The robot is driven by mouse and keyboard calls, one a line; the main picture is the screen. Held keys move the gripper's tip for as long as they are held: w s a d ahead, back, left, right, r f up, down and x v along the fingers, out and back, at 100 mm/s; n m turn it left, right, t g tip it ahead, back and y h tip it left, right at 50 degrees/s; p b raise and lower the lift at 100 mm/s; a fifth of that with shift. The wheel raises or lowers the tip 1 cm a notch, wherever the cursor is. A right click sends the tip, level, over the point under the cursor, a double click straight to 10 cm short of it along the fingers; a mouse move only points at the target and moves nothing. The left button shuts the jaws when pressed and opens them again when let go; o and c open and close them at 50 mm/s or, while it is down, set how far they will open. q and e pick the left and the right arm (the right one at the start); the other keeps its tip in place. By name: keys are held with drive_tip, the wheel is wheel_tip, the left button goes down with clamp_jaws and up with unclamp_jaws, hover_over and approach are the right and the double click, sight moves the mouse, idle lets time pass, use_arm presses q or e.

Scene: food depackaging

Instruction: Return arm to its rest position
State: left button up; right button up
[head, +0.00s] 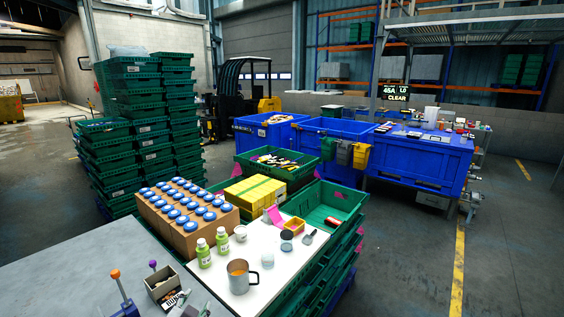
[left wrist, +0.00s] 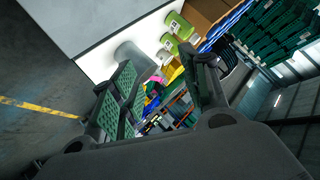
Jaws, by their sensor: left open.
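My left gripper (head: 188,305) shows only in part at the bottom edge of the head view, near the front edge of the white worktop (head: 222,290). In the left wrist view, its two fingers with green pads (left wrist: 162,88) stand apart with nothing held between them. My right gripper is not in view.
Boxes of blue-lidded jars (head: 185,238) stand behind the bottles. A small open box (head: 163,287) and orange- and purple-topped sticks (head: 117,275) are at the lower left. Green crates (head: 335,205) border the worktop's right side. The grey table (head: 60,275) at left is mostly clear.

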use_arm(q)
drive_tip(key=s+d+f+n+g+h, duration=0.1)
drive_tip(key=s+f+n+g, duration=0.1)
drive_tip(key=s+f+g, duration=0.5)
drive_tip(key=s+d+f+n+g+h, duration=0.15)
drive_tip(key=s+f, duration=0.25)
drive_tip(key=s, duration=0.7)
wheel_tip(320, 180, down, 38)
drive_tip(key=s+a+g+b, duration=0.1)
drive_tip(key=s+g+b, duration=0.15)
drive_tip(key=b, duration=0.25)
drive_tip(key=s+a+f+b, duration=0.2)
drive_tip(key=s+f, duration=0.9)
drive_tip(key=f, duration=0.1)
drive_tip(key=s+a+f+y+b, duration=0.1)
drive_tip(key=s+a+f+b, duration=0.1)
drive_tip(key=s+f, duration=0.9)
wheel_tip(320, 180, down, 2)
drive_tip(key=shift+s+f+b, duration=0.1)
drive_tip(key=shift+s+b, duration=0.2)
drive_tip(key=shift+b, duration=0.2)
